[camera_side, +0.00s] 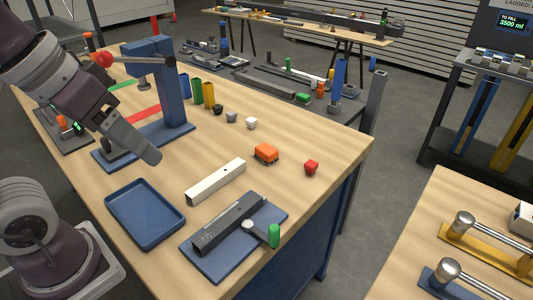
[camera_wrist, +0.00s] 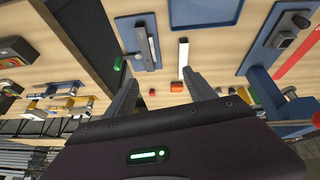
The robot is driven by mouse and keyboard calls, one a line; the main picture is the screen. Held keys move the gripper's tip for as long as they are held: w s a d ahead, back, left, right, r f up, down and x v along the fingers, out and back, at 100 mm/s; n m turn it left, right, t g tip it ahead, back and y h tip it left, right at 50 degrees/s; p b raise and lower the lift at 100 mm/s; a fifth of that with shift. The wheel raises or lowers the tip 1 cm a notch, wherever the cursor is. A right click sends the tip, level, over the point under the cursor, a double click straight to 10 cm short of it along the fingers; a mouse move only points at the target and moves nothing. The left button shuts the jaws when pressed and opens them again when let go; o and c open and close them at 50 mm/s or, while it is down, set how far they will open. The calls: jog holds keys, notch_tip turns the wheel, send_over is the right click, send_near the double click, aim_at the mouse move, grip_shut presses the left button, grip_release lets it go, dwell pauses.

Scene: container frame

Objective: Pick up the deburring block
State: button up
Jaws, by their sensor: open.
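An orange block with a dark underside (camera_side: 266,154), which looks like the deburring block, lies on the wooden bench right of the white bar. In the wrist view an orange block (camera_wrist: 177,87) shows between the finger lines, close to the right finger. My gripper (camera_side: 149,154) is above the bench at the left, beyond the blue tray and well apart from the block. In the wrist view its two fingers (camera_wrist: 160,84) are spread with nothing held between them. A red cube (camera_side: 311,167) lies right of the orange block, near the bench edge.
A white square bar (camera_side: 216,182), a blue tray (camera_side: 146,240) and a clamp fixture (camera_side: 228,222) with a green handle lie nearer the front. A blue upright stand (camera_side: 171,92) rises behind my gripper. Small grey, black and white pieces (camera_side: 231,117) sit behind. Bare bench surrounds the orange block.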

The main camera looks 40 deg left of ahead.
jog(key=w+a+r+n+g+h, duration=0.1)
jog(key=w+n, duration=0.2)
jog(key=w, duration=0.3)
jog(key=w+r+n+g, duration=0.1)
jog(key=w+r+n, duration=0.1)
jog(key=w, duration=0.3)
jog(key=n+g+y, duration=0.1)
jog(key=n+g, duration=0.2)
jog(key=n, duration=0.8)
send_over(267, 148)
jog(key=f, duration=2)
jog(key=shift+w+d, duration=0.1)
jog(key=shift+w, duration=0.15)
jog(key=f, duration=0.7)
jog(key=shift+s+f, duration=0.1)
jog(key=shift+s, duration=0.2)
grip_shut()
